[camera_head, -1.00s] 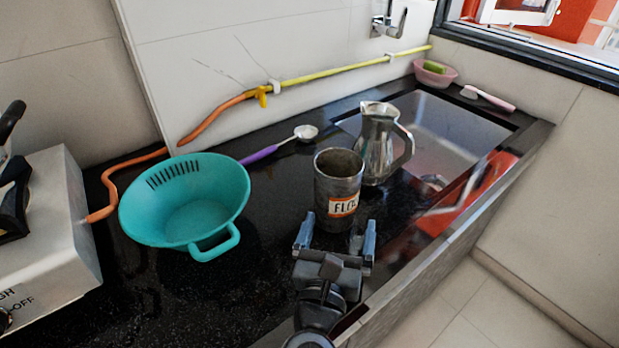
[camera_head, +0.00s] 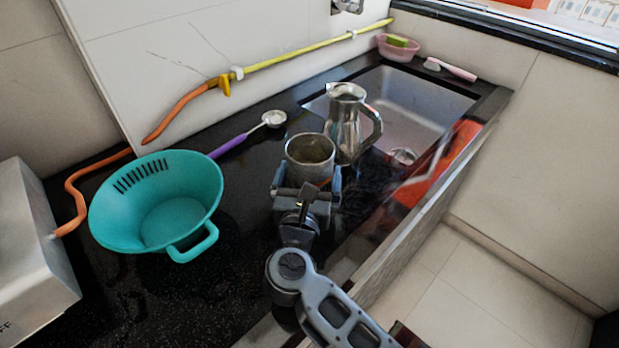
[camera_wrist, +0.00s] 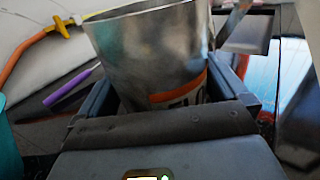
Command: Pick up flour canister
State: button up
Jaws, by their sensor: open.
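The flour canister (camera_head: 310,153) is a grey metal cylinder, open at the top, standing on the black counter. In the wrist view the canister (camera_wrist: 150,50) fills the middle, with part of its orange-edged label low on its side. My gripper (camera_head: 307,183) is open at the canister, with one finger on each side of it. In the wrist view the fingers of my gripper (camera_wrist: 170,95) flank the canister's lower part. Whether either finger touches it I cannot tell. My gripper hides the canister's base in the head view.
A metal jug (camera_head: 343,125) stands close behind the canister, by the sink (camera_head: 410,100). A teal colander (camera_head: 150,200) sits to the left. A purple-handled ladle (camera_head: 240,138) lies behind it. An orange and yellow hose (camera_head: 270,62) runs along the wall.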

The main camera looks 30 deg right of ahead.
aim_at(309, 135)
jog(key=shift+c, duration=0.4)
jog(key=shift+r, duration=0.1)
jog(key=c, duration=1.1)
notch_tip(309, 135, up, 10)
jog(key=shift+p, duration=0.4)
